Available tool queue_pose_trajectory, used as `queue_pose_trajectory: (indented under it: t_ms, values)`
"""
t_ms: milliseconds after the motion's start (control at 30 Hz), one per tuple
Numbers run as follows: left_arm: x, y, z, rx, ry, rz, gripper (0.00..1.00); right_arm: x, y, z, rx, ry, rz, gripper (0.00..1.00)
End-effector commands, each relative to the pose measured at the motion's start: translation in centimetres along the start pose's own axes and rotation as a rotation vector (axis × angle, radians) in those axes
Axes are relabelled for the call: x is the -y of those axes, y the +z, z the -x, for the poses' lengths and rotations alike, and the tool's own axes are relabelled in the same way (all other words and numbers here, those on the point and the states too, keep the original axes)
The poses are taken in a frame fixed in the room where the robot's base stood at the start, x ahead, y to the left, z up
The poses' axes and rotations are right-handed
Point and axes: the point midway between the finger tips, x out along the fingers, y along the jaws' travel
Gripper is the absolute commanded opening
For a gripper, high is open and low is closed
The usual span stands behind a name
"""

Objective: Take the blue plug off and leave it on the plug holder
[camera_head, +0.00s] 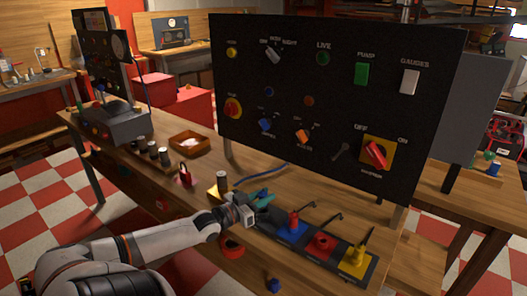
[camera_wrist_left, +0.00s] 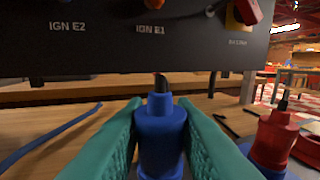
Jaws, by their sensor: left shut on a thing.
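My left gripper (camera_head: 262,198) is low over the table, at the left end of a dark strip (camera_head: 306,249) with blue, red and yellow squares. In the left wrist view its teal fingers (camera_wrist_left: 160,145) are shut on the blue plug (camera_wrist_left: 161,130), which looks upright with a dark top. The plug's lower end is hidden, so I cannot tell whether it is seated or lifted. A red plug (camera_head: 293,217) stands on the blue square, to the right of my gripper; it also shows in the left wrist view (camera_wrist_left: 273,137). My right gripper is not in view.
A yellow plug (camera_head: 358,249) stands at the strip's right end. The black switch panel (camera_head: 330,90) rises behind. A blue cable (camera_wrist_left: 45,138) lies on the table.

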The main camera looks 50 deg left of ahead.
Motion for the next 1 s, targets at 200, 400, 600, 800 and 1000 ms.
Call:
queue_pose_trajectory:
  t_ms: [200,400,600,800,1000]
  values:
    - [0.01,0.03,-0.01,0.001,0.0,0.0,0.01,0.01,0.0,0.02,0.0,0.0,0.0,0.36]
    - [0.02,0.07,-0.01,0.001,0.0,0.0,0.01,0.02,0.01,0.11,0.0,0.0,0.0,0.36]
    - [0.04,0.16,-0.02,0.0,0.0,0.001,0.01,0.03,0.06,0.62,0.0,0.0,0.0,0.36]
    - [0.07,0.02,-0.02,0.0,-0.001,0.001,0.01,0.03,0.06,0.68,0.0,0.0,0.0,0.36]
    - [0.06,0.02,-0.01,0.0,0.0,0.0,0.01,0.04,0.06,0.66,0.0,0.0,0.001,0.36]
